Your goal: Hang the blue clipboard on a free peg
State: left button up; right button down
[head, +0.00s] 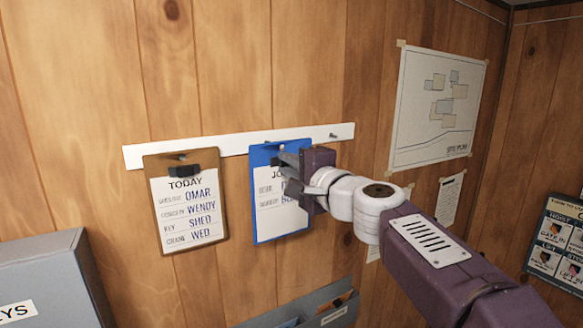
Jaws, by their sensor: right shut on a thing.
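The blue clipboard (263,219) is upright against the white peg rail (232,143), its top edge overlapping the rail. My right gripper (294,172) is shut on its upper right part and covers some of its paper. Whether a peg passes through the top of the blue clipboard is hard to tell. A bare peg (334,135) sticks out at the rail's right end. A brown clipboard (184,210) marked TODAY hangs on the rail to the left. My left gripper is out of view.
A grey key box (50,275) stands at lower left. A grey wall tray (320,312) holding papers is below the blue clipboard. A site plan (437,105) and smaller sheet are on the wall at right. A sign board (560,240) is at far right.

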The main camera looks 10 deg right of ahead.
aim_at(275, 160)
jog(key=shift+f+p+x, duration=0.15)
jog(key=shift+x, duration=1.65)
jog(key=shift+f+p+x, duration=0.15)
jog(key=shift+x, duration=1.6)
jog(key=shift+f+b, duration=0.2)
jog(key=shift+b, duration=0.15)
jog(key=c, duration=1.3)
grip_release()
jog(key=shift+s, duration=0.1)
jog(key=shift+r, duration=0.1)
jog(key=shift+d, duration=0.1)
